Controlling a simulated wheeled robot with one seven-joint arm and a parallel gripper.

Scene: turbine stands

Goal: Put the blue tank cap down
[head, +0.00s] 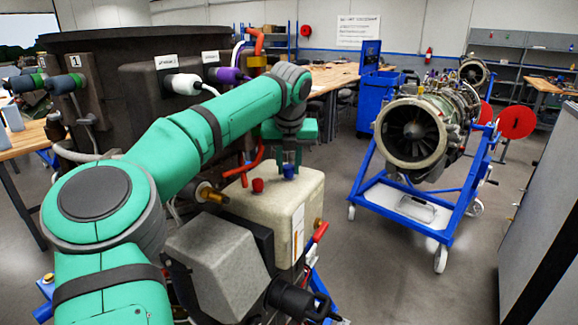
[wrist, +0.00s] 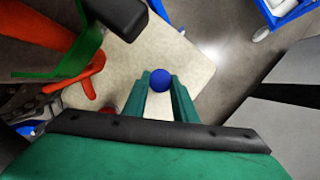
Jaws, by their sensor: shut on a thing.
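The blue tank cap (head: 289,171) is at the top of the cream tank (head: 262,209) in the head view. In the wrist view the blue cap (wrist: 160,80) sits between the two green fingertips. My gripper (head: 289,158) points down and is shut on the cap; it also shows in the wrist view (wrist: 160,84). The cap is over the tank's top; I cannot tell whether it touches the surface. A red cap (head: 257,185) stands on the tank top to the left of the blue one. The tank's filler opening under the blue cap is hidden.
A turbine engine (head: 412,133) rests on a blue wheeled stand (head: 440,222) to the right. A large dark cylinder (head: 125,90) stands behind my arm. A grey box (head: 220,262) and a red-handled part (head: 320,232) sit by the tank. Open floor lies between tank and stand.

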